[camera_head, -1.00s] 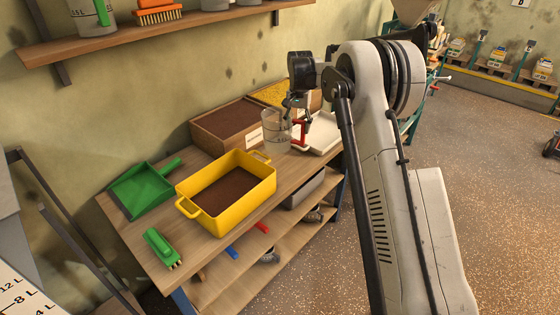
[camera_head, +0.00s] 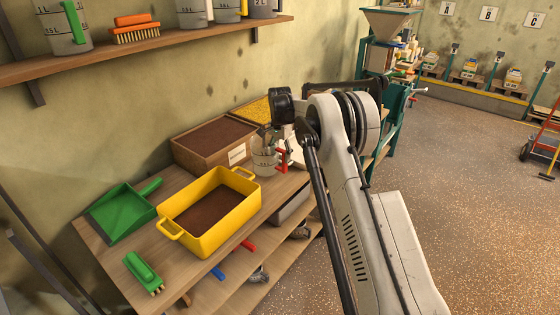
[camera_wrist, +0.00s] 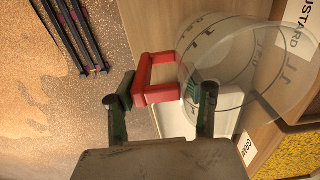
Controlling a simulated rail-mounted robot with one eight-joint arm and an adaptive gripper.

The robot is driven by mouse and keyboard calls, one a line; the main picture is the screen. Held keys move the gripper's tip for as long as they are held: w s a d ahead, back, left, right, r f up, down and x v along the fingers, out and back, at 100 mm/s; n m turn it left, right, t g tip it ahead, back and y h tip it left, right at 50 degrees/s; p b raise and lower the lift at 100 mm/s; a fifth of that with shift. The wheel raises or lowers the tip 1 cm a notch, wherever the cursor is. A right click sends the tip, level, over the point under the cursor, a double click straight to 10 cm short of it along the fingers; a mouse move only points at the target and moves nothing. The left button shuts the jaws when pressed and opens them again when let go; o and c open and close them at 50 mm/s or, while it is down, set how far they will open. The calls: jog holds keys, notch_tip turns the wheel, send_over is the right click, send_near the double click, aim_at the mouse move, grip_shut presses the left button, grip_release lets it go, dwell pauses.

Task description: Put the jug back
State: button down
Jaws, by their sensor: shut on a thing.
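The clear jug (camera_head: 264,164) with grey measuring marks and a red handle (camera_head: 282,160) is at the far end of the wooden bench, in front of the brown-filled box. My gripper (camera_head: 268,135) is shut on the jug at its handle side. In the wrist view the red handle (camera_wrist: 155,78) lies between my two fingers (camera_wrist: 160,102), with the clear jug wall (camera_wrist: 245,70) to the right. The jug looks empty. I cannot tell whether its base touches the bench. My arm hides part of the area behind it.
A yellow tub (camera_head: 240,205) with brown material, a green dustpan (camera_head: 118,213) and a green brush (camera_head: 143,272) occupy the bench (camera_head: 185,280). A wooden box (camera_head: 205,150) and a yellow-filled box (camera_head: 256,110) stand behind. Other jugs (camera_head: 63,35) stand on the wall shelf (camera_head: 130,50).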

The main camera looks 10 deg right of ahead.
aim_at(280, 168)
jog(key=shift+f, duration=1.5)
jog(key=c, duration=0.9)
grip_release()
